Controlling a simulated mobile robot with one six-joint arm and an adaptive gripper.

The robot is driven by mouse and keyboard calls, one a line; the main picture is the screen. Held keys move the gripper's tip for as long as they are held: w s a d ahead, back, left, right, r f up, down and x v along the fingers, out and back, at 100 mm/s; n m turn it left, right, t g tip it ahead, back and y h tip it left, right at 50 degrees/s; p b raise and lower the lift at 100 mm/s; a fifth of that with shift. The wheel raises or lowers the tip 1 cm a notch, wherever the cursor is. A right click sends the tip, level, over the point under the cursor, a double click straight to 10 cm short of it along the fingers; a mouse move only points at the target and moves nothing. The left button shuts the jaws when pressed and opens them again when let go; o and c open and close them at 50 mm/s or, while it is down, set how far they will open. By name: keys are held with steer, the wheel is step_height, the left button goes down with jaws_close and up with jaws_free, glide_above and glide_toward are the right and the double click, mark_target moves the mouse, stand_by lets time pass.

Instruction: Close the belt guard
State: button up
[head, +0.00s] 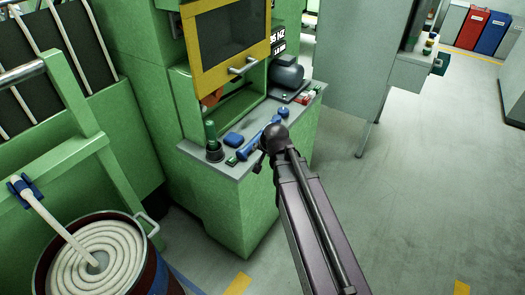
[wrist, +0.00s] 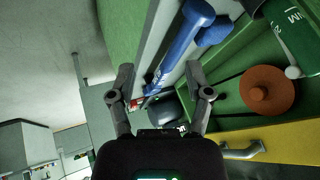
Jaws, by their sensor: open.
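The belt guard (head: 228,40) is a yellow-framed dark window on the green machine in the head view. It sits raised, with the green recess below it exposed. Its metal handle (head: 243,68) is on the lower edge. In the wrist view, the yellow frame (wrist: 290,138) and the handle (wrist: 243,151) are at lower right. An orange pulley (wrist: 267,88) and dark belt show in the recess. My gripper (wrist: 160,90) is open, with nothing between its fingers, apart from the handle. In the head view its fingers are mostly hidden behind my arm.
The grey ledge (head: 222,168) below the recess holds a blue tool (head: 250,148), a green-handled item in a dark cup (head: 213,145), a grey motor (head: 287,73) and small red-and-white boxes. A drum with coiled hose (head: 95,262) stands at lower left. Floor at right is clear.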

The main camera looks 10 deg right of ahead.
steer(key=shift+c, duration=0.3)
steer(key=shift+s+f, duration=0.1)
steer(key=shift+s, duration=0.1)
steer(key=c, duration=0.7)
steer(key=s+f+n+g, duration=0.1)
steer(key=s+g, duration=0.1)
steer(key=s, duration=0.2)
steer(key=s+d+f+n+g, duration=0.1)
steer(key=s+n+g, duration=0.1)
steer(key=s, duration=0.3)
steer(key=s+d+f+n+g+h, duration=0.1)
steer(key=s+n+g, duration=0.1)
steer(key=s, duration=0.2)
steer(key=shift+s+d, duration=0.1)
steer(key=shift+s, duration=0.1)
jaws_close()
steer(key=shift+s+d+n+g, duration=0.1)
steer(key=shift+s+n+g, duration=0.2)
steer(key=shift+s, duration=0.25)
